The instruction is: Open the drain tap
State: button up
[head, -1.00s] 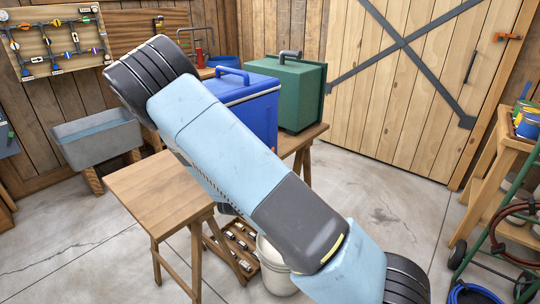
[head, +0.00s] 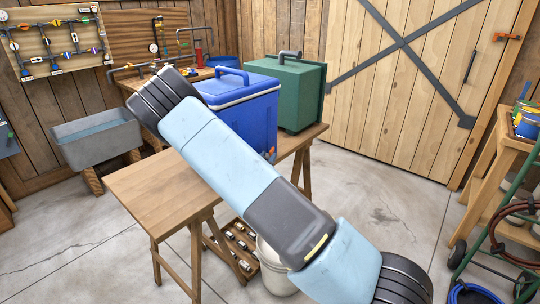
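A blue cooler (head: 255,112) with a white band below its lid and a blue handle on top stands on a wooden trestle table (head: 140,183). A small orange and blue fitting (head: 269,155), perhaps the drain tap, shows low on the cooler's front, just above my arm's edge. It is too small to tell how it is set. My light blue and black arm crosses the picture from upper left to lower right and hides part of the cooler and table. My gripper is not in view.
A green box (head: 288,95) with a grey handle stands close behind the cooler. A whitish bucket (head: 272,268) and a wooden crate (head: 240,240) sit on the floor below. A grey trough (head: 97,138) is at left. The floor before the barn door is clear.

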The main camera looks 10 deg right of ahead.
aim_at(270, 154)
jog(key=shift+x, duration=1.5)
jog(key=shift+c, duration=0.4)
grip_shut()
